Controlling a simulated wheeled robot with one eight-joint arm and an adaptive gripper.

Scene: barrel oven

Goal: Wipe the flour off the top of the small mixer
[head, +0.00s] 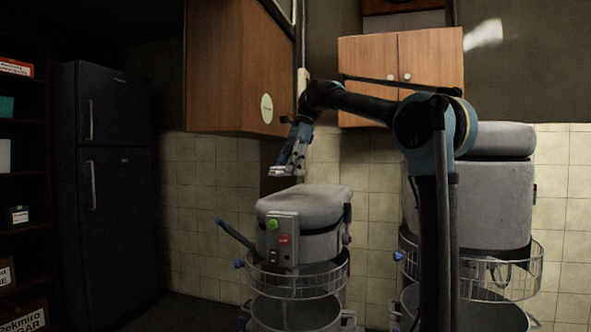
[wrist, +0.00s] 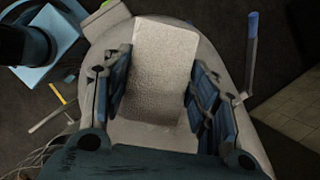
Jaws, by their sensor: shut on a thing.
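The small mixer (head: 302,205) has a rounded grey top and a control box with a green and a red button. In the wrist view its grey top (wrist: 215,65) lies below my gripper. My gripper (head: 284,168) hangs above the mixer top, pointing down, with a gap between. In the wrist view my gripper (wrist: 157,95) is shut on a pale, speckled rectangular block (wrist: 163,60), which looks like a sponge. The block hides much of the mixer top. I cannot make out flour clearly on the top in either view.
A larger grey mixer (head: 505,205) with a wire guard stands at the right. A wooden wall cabinet (head: 235,70) hangs behind and above my gripper. A dark fridge (head: 103,180) and shelves stand at the left. The small mixer's blue-tipped lever (head: 236,234) sticks out to its left.

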